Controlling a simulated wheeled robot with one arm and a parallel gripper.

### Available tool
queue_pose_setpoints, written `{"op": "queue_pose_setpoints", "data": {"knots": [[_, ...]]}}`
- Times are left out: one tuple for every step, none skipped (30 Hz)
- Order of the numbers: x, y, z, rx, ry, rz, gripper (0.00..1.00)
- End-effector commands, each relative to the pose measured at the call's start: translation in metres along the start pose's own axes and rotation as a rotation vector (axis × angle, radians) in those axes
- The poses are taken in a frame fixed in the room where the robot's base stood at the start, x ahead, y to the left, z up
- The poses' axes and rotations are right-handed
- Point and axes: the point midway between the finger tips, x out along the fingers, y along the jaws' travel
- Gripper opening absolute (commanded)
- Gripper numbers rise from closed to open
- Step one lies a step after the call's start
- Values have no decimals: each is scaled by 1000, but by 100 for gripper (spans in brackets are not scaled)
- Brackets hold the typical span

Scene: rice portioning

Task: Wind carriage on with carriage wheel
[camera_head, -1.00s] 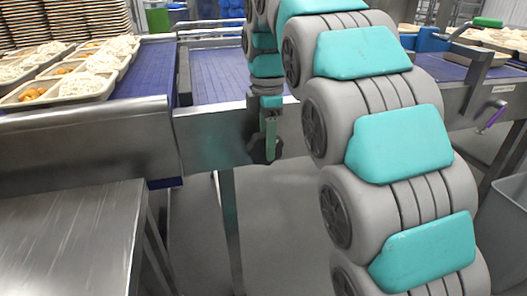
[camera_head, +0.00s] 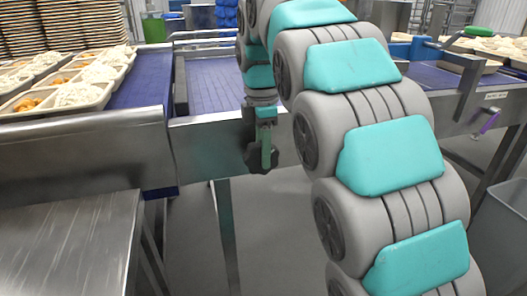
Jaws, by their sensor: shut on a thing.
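My gripper (camera_head: 265,143) hangs from my arm at the front side of the metal conveyor frame. It is shut on the carriage wheel (camera_head: 258,159), a dark lobed knob against the frame's front face. My gripper's fingers cover part of the wheel. The carriage itself cannot be made out clearly; a blue belt section (camera_head: 212,85) lies behind the wheel, partly hidden by my arm.
Trays of rice (camera_head: 84,95) stand on the blue conveyor at left, with stacked trays behind. A bare steel table (camera_head: 65,240) is at lower left. A grey bin (camera_head: 500,225) stands at right. A purple-handled lever (camera_head: 489,122) is on the right frame. Floor shows below the conveyor.

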Motion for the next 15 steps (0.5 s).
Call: {"op": "queue_pose_setpoints", "data": {"knots": [[0,0,0,0,-25,0,0],[-1,0,-1,0,-44,0,0],[-1,0,-1,-1,-75,0,0],[-1,0,-2,-1,-101,0,0],[-2,0,-2,-2,-123,0,0],[-2,0,-3,-2,-153,0,0],[-2,0,-3,-2,-175,-1,0],[-2,0,-3,-1,-194,-1,0],[-2,0,-3,0,-214,-1,0],[-2,0,-4,0,-228,-2,0],[-2,0,-4,0,-239,-1,0],[-1,0,-4,0,-250,-1,0],[-1,0,-4,0,-255,-1,0],[-1,0,-4,0,-258,-1,0],[-1,0,-4,0,-260,-1,0]]}}
